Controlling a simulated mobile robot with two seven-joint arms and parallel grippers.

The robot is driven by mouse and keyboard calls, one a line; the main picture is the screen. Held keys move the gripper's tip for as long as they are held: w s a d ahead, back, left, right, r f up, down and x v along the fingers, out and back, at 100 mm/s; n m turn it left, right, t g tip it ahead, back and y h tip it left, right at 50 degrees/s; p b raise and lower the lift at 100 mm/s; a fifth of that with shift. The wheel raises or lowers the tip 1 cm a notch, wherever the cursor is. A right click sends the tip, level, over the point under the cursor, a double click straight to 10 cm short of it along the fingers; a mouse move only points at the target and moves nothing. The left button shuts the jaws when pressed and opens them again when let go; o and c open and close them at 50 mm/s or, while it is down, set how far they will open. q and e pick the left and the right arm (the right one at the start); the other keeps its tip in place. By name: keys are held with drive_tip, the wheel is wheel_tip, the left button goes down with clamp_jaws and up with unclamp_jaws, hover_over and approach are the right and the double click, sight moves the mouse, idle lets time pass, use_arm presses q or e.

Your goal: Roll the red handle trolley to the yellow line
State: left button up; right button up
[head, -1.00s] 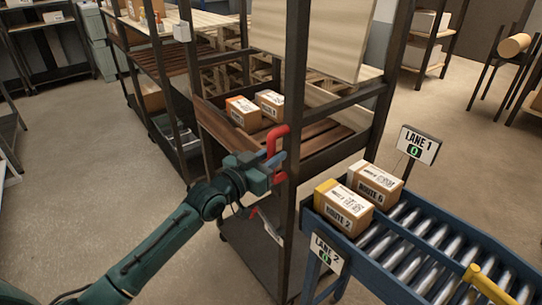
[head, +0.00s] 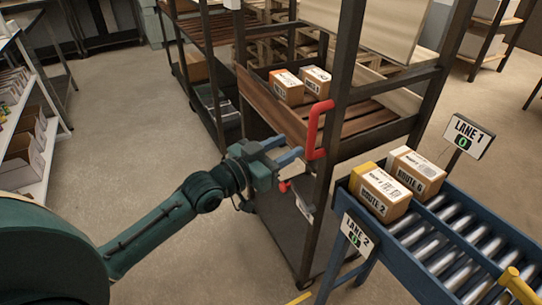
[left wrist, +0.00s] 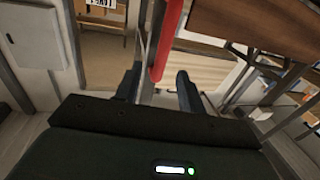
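The trolley is a dark-framed rack with wooden shelves, and its red handle (head: 318,130) stands upright on the near post. The handle also shows in the left wrist view (left wrist: 165,42), running down between the fingers. My left gripper (head: 293,149) is at the handle's lower end, just left of it. Its two fingers are apart in the left wrist view (left wrist: 158,88); I cannot tell if either touches the handle. A short yellow strip (head: 298,298), possibly the yellow line, shows on the floor at the bottom edge. My right gripper is out of view.
Two cartons (head: 302,84) sit on the trolley shelf. A blue roller conveyor (head: 400,262) with Route 2 (head: 381,195) and Route 6 (head: 415,172) boxes stands close on the right. A shelf with boxes (head: 28,150) is at far left. Floor between is clear.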

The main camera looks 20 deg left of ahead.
use_arm(q)
drive_tip(key=shift+v, duration=1.95)
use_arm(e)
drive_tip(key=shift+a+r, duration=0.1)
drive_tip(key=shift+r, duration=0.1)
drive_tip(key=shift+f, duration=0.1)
use_arm(q)
drive_tip(key=s+d+f+n+g+y+p, duration=0.1)
drive_tip(key=s+d+f+g+y, duration=0.1)
drive_tip(key=s+f, duration=0.6)
drive_tip(key=s+d+f+n+g+y+p, duration=0.1)
drive_tip(key=s+d+f+g+y, duration=0.1)
drive_tip(key=s+f, duration=0.7)
wheel_tip(320, 180, down, 5)
drive_tip(key=shift+s+d+f+g+y, duration=0.15)
drive_tip(key=shift+d+g+y, duration=0.25)
drive_tip(key=shift+d+g, duration=0.45)
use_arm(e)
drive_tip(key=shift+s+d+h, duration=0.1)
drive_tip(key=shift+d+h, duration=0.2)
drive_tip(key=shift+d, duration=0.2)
use_arm(q)
drive_tip(key=shift+d, duration=0.15)
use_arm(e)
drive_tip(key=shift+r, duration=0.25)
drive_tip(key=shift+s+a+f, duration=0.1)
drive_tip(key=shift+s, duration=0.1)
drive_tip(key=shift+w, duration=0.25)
